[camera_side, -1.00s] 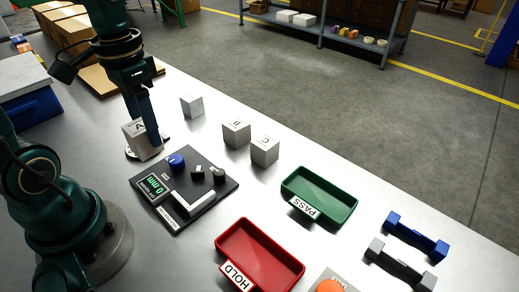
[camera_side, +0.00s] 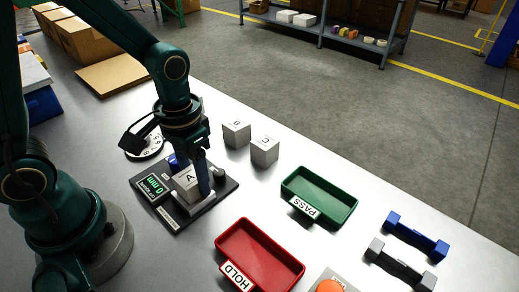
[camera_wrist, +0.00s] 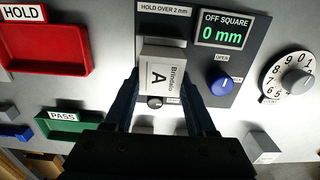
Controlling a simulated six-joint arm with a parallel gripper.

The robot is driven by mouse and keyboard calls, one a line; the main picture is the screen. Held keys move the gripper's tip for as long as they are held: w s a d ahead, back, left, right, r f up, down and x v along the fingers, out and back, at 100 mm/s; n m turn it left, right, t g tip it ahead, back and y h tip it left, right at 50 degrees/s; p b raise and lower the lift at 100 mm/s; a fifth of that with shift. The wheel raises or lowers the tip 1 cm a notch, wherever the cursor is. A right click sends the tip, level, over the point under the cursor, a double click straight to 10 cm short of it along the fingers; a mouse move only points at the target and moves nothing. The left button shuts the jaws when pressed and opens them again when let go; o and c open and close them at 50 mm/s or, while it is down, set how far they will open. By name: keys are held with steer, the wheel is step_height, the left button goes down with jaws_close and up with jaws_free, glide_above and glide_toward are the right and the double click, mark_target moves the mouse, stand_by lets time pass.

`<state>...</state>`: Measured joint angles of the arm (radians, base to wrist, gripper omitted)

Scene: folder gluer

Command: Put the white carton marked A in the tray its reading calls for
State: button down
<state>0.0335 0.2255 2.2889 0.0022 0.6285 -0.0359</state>
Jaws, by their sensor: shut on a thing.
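The white carton marked A (camera_side: 187,184) is between the fingers of my gripper (camera_side: 194,186), which is shut on it. The wrist view shows its top, lettered A and Brindalo (camera_wrist: 162,82). It is at the white L-shaped stop of the dark gauge plate (camera_side: 224,189); I cannot tell whether it rests there. The gauge display (camera_wrist: 225,32) reads OFF SQUARE 0 mm, and a label (camera_wrist: 165,8) says HOLD OVER 2 mm. The green PASS tray (camera_side: 322,190) and red HOLD tray (camera_side: 262,256) are empty, to the right of the plate.
Cartons B (camera_side: 236,133) and C (camera_side: 264,150) stand behind the plate. A blue knob marked OPEN (camera_wrist: 222,85) is on the plate, with a numbered dial (camera_wrist: 290,78) beside it.

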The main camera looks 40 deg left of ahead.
mark_target(194, 173)
steer(key=shift+f, duration=0.25)
steer(key=shift+c, duration=1.1)
jaws_free()
steer(key=shift+r, duration=2.75)
steer(key=s+r+t, duration=0.3)
steer(key=r+t, duration=0.1)
steer(key=r, duration=0.2)
steer(key=shift+s+a+r+t, duration=0.3)
steer(key=shift+s, duration=0.05)
steer(key=shift+o, duration=0.5)
steer(key=shift+s+r+t, duration=0.35)
steer(key=shift+s+t, duration=0.1)
steer(key=shift+t, duration=0.05)
